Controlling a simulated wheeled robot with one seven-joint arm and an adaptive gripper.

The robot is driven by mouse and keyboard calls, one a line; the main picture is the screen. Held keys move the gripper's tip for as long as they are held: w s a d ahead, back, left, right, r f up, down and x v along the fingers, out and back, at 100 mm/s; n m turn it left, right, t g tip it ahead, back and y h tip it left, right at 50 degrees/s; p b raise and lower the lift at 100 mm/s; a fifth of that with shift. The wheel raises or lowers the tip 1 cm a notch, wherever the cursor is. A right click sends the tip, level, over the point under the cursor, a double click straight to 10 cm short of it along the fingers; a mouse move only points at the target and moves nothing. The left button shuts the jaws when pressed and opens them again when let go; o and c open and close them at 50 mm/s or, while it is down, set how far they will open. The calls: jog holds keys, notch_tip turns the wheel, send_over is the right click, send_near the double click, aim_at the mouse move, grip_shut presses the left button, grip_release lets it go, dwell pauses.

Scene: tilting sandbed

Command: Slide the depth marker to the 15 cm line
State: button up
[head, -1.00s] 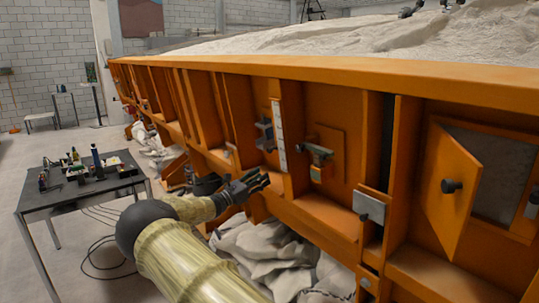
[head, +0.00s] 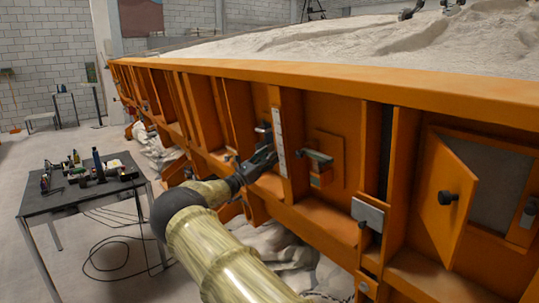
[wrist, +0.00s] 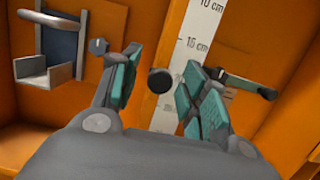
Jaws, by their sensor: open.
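A white scale strip (head: 280,145) stands upright on the orange side wall of the sandbed. In the wrist view the strip (wrist: 192,25) carries black cm labels, with 10 cm at the top and what looks like 15 cm below it. A round black knob (wrist: 160,80), apparently the depth marker's, sits at the strip's left edge, lower than the 15 cm label. My gripper (head: 270,153) is open at the strip. In the wrist view its teal-padded fingers (wrist: 162,66) lie on either side of the knob, with gaps. The knob is hidden in the head view.
A metal bracket (wrist: 45,62) is left of the strip. A dark handle (head: 315,157) projects to its right. Farther right are a grey latch plate (head: 367,212) and an open orange door (head: 452,190). A tool table (head: 80,190) stands left.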

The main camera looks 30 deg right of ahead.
jog(key=shift+d+r, duration=0.2)
jog(key=shift+d, duration=0.2)
